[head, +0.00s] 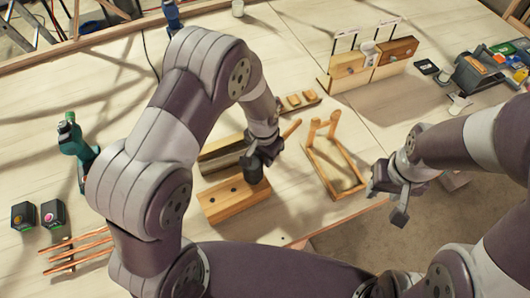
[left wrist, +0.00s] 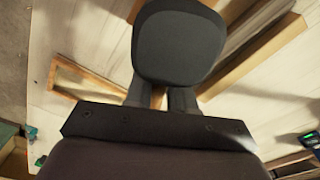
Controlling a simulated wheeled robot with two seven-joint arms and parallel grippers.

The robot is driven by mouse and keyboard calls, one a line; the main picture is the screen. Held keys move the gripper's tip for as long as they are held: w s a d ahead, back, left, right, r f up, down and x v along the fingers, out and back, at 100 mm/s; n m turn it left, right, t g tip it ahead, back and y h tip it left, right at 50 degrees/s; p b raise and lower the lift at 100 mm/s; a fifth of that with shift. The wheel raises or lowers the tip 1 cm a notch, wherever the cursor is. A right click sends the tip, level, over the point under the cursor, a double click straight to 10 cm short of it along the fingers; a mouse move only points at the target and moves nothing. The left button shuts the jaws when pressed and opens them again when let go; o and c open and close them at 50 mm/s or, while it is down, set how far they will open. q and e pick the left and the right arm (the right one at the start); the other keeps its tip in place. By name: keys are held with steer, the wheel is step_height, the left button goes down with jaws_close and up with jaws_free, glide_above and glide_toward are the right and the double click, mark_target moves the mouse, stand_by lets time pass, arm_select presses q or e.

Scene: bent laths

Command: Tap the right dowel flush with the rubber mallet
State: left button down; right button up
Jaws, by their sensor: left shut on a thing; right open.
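My left gripper (head: 266,148) is shut on the rubber mallet, with its dark head (head: 253,170) just below the jaws. A wooden stick (head: 291,129), probably its handle, sticks out up to the right. In the left wrist view the mallet head (left wrist: 180,45) fills the top middle, beyond the fingers (left wrist: 153,98). A wooden block (head: 232,206) with two dark round spots on top lies under the mallet. The mallet head covers the block's right part; I cannot tell if it touches. The right dowel cannot be made out. My right gripper (head: 386,190) is open and empty, right of the block.
A longer wooden piece (head: 222,152) lies behind the block. A wooden frame (head: 345,187) with upright pegs stands right of it. Copper-coloured rods (head: 78,247) and two dark boxes (head: 52,214) lie at left. A clamped board (head: 392,58) stands at the back right. The table's front edge is close.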

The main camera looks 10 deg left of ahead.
arm_select(q)
step_height(320, 180, down, 3)
steer(key=shift+w+r+b, duration=0.1)
steer(key=shift+r+b, duration=0.05)
steer(key=shift+b, duration=0.3)
steer(key=shift+w+d+r+p, duration=0.1)
steer(key=shift+r+p, duration=0.25)
step_height(320, 180, up, 5)
steer(key=p, duration=0.4)
steer(key=shift+r, duration=0.1)
steer(key=shift+f, duration=0.25)
steer(key=shift+r, duration=0.1)
arm_select(e)
step_height(320, 180, up, 3)
steer(key=shift+w+f, duration=0.1)
steer(key=shift+f, duration=0.05)
